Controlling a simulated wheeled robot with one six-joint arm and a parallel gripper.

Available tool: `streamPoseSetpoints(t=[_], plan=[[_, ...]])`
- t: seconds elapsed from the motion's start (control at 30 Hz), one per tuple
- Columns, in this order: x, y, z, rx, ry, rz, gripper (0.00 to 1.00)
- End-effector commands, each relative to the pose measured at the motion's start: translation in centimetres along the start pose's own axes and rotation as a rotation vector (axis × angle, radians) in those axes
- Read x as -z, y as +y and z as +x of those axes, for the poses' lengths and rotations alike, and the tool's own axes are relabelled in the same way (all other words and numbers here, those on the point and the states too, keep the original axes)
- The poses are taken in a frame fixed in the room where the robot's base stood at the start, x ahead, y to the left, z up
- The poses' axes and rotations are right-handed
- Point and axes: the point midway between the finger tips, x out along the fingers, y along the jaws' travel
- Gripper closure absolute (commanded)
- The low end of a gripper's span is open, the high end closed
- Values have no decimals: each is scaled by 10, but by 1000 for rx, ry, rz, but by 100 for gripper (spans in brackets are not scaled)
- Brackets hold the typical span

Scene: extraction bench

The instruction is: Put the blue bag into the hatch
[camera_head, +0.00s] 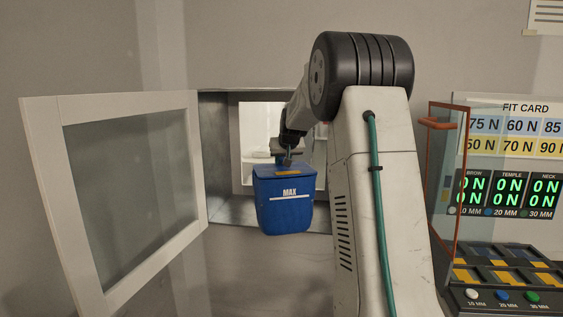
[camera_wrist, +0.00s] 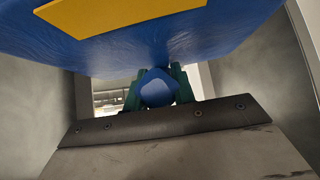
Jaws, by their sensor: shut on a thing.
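The blue bag (camera_head: 284,205), marked MAX, hangs upright from my gripper (camera_head: 286,158) in the head view. My gripper is shut on the top of the bag. In the wrist view the bag (camera_wrist: 165,40) with its yellow label fills the upper part, and its gathered blue top shows between the green fingers of my gripper (camera_wrist: 158,88). The hatch (camera_head: 217,150) is a grey metal-lined opening in the wall. The bag is in front of the opening and covers part of it; how deep it is cannot be told. The glazed hatch door (camera_head: 45,175) stands open to the left.
A second, inner opening shows lit at the back of the hatch. On the right stand a FIT CARD panel (camera_head: 508,106), a readout board with green figures (camera_head: 507,193), a clear screen with an orange frame and a dark console with buttons (camera_head: 510,297).

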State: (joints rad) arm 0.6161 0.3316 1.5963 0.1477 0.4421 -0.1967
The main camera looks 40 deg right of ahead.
Motion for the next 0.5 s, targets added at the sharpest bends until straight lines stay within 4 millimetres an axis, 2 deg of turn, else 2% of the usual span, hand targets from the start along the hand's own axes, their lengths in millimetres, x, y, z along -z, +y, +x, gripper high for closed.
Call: streamPoseSetpoints(t=[0.5], plan=[[32, 18, 28, -1, 5, 1, 100]])
